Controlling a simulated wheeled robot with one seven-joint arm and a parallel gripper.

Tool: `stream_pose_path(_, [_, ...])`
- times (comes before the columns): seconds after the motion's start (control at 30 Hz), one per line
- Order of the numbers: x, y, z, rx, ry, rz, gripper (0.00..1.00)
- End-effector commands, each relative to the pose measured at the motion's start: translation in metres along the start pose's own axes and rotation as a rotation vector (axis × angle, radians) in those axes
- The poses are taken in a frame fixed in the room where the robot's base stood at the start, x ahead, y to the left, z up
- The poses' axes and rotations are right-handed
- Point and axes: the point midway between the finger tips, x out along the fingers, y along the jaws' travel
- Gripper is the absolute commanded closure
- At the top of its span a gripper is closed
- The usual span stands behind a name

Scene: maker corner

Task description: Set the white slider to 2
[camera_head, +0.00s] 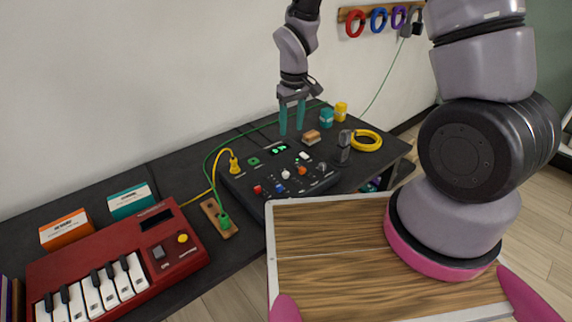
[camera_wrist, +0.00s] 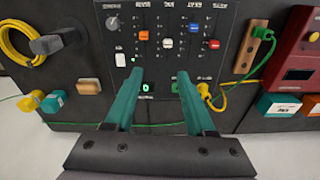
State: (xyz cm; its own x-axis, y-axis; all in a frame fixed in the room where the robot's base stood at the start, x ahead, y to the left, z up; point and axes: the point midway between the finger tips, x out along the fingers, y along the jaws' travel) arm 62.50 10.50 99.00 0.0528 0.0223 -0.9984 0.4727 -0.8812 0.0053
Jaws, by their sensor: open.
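A black control panel (camera_head: 270,199) lies on the dark table, and its face fills the top middle of the wrist view (camera_wrist: 178,62). The white slider (camera_wrist: 167,43) sits in its slot between the orange slider (camera_wrist: 143,35) and the blue slider (camera_wrist: 193,28). The white slider also shows in the head view (camera_head: 285,174). A red slider (camera_wrist: 213,44) is at the row's end. The scale marks are too small to read. My gripper (camera_head: 291,131) is open and empty above the panel's far edge. In the wrist view its teal fingertips (camera_wrist: 160,73) straddle the white slider's column, apart from the knob.
A yellow plug (camera_head: 235,168) and cable stand at the panel's left corner. A wooden strip with a green plug (camera_head: 223,220) and a red keyboard (camera_head: 120,262) lie left. A grey upright handle (camera_head: 344,147) and yellow coil (camera_head: 367,140) lie right. A wooden-topped block (camera_head: 311,137) is beyond.

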Motion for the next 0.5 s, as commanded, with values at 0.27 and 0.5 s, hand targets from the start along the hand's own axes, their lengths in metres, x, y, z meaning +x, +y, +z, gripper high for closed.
stream_pose_path(0.27, [0.056, -0.023, 0.006, -0.1, -0.058, -0.008, 0.45])
stream_pose_path(0.5, [0.085, -0.024, 0.009, -0.102, -0.062, -0.009, 0.45])
